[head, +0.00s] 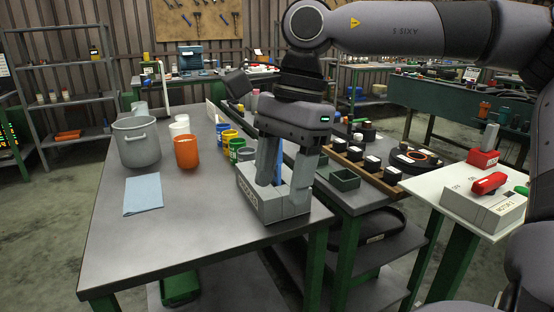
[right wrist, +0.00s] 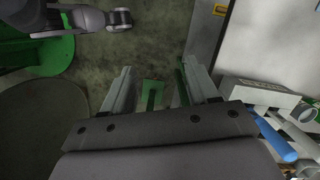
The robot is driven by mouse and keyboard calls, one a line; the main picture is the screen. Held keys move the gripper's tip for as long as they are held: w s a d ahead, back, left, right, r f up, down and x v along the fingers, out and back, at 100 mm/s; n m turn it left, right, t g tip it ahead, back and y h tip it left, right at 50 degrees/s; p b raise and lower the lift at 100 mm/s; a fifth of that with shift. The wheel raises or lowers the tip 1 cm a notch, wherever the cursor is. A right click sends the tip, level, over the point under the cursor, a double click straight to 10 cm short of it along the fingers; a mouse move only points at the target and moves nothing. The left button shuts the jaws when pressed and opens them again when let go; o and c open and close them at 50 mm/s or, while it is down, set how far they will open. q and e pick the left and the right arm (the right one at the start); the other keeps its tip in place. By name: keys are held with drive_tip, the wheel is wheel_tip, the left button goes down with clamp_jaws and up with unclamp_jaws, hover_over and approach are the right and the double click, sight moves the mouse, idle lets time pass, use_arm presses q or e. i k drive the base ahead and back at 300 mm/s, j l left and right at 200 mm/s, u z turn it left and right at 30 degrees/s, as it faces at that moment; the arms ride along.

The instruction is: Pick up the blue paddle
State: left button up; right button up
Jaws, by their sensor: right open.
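The blue paddle (head: 279,160) stands in a grey labelled box (head: 287,209) near the right edge of the grey table. In the head view its upper part shows between the fingers of my right gripper (head: 283,187), and its lower end is hidden by the box. In the right wrist view the blue handle (right wrist: 276,140) and the box (right wrist: 258,93) lie to the right of my right gripper (right wrist: 156,72), outside the jaws. That gripper is open and empty, pointing down, apart from the paddle. My left gripper is not in view.
A grey pot (head: 136,142), an orange cup (head: 187,152), several small paint cans and a blue cloth (head: 143,196) are on the table (head: 190,220). A switch box (head: 484,205) stands on a white stand at right. The table's front is clear.

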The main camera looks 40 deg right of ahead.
sight(277, 172)
drive_tip(key=i+l, duration=0.75)
drive_tip(key=l, duration=0.2)
